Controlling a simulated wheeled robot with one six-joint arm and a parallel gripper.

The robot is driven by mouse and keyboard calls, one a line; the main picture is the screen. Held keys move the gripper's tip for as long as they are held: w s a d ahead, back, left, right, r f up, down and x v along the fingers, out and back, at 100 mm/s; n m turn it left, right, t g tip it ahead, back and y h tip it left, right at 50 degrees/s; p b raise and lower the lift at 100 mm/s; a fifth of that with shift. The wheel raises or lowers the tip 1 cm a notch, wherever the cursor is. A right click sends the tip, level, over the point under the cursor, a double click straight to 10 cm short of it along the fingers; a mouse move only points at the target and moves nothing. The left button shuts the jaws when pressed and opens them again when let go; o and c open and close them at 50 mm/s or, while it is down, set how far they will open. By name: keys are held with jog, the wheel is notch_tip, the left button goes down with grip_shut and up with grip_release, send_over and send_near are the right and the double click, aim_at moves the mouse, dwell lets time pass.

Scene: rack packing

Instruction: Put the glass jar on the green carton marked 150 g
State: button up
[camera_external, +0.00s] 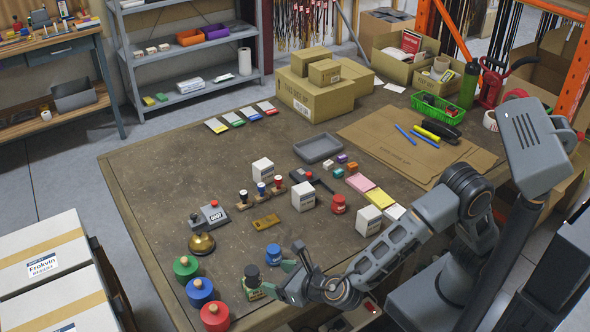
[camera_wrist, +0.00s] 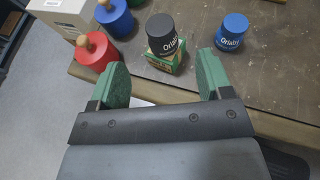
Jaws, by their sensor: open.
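A dark jar with a white label (camera_wrist: 162,32) stands upright on a small green carton (camera_wrist: 166,61) near the table edge. The jar (camera_external: 252,271) and carton (camera_external: 256,292) also show in the external view. The carton's weight marking is not readable. My gripper (camera_wrist: 162,75) is open and empty, its green-padded fingers pointing toward the carton, apart from the jar. In the external view my gripper (camera_external: 287,264) is just right of the jar. A blue jar of like shape (camera_wrist: 232,32) stands to the right of the carton, apart from it.
Green (camera_external: 185,267), blue (camera_external: 200,291) and red (camera_external: 215,316) knobbed canisters stand left of the carton. White boxes stand mid-table. The left part of the tabletop (camera_external: 165,185) is clear.

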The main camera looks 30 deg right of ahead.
jog(key=shift+v, duration=1.35)
